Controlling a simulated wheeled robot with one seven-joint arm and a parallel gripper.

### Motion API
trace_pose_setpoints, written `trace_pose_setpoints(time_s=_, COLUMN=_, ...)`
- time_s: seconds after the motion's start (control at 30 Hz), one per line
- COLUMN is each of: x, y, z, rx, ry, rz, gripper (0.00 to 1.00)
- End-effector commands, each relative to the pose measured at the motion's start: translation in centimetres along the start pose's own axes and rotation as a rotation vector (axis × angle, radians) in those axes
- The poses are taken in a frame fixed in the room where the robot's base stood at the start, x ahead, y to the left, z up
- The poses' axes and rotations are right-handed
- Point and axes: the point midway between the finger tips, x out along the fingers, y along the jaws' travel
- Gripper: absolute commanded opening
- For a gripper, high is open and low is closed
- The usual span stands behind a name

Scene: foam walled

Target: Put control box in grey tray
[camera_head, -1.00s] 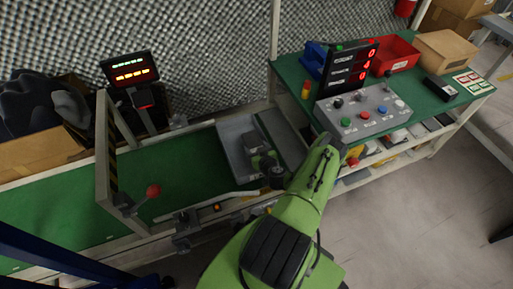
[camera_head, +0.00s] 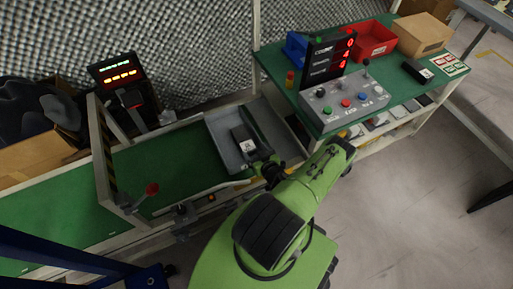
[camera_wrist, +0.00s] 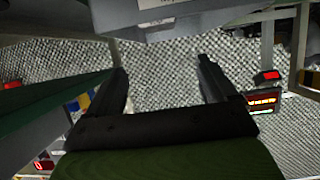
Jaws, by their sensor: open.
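A dark box with a pale label (camera_head: 243,138), which I take for the control box, lies inside the grey tray (camera_head: 222,153) on the green bench. My gripper (camera_head: 262,157) is at the near side of the box, low over the tray, and seems apart from it. In the wrist view my gripper (camera_wrist: 162,66) is open, with nothing between its fingers. A grey surface with a white label shows at the top edge there. The arm hides the tray's near right part.
A grey button panel (camera_head: 345,101) and black display stand on the right green table, with a red bin (camera_head: 372,42), cardboard box (camera_head: 424,35) and small black box (camera_head: 417,71).

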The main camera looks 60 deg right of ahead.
Motion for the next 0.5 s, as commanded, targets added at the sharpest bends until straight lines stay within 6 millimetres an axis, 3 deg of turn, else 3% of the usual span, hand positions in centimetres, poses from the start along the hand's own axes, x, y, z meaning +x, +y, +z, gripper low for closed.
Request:
trace_pose_setpoints(time_s=0.17, x=-0.5, y=0.0, z=0.1, rx=-0.002, ry=0.000, rz=0.000, gripper=0.85)
trace_pose_setpoints(time_s=0.27, x=-0.1, y=-0.3, z=-1.1, rx=-0.022, ry=0.012, rz=-0.039, gripper=0.85)
trace_pose_setpoints(time_s=0.37, x=1.0, y=-2.2, z=-5.2, rx=-0.087, ry=0.034, rz=-0.186, gripper=0.85)
trace_pose_setpoints(time_s=0.5, x=1.4, y=-7.8, z=-12.2, rx=-0.201, ry=0.003, rz=-0.484, gripper=0.85)
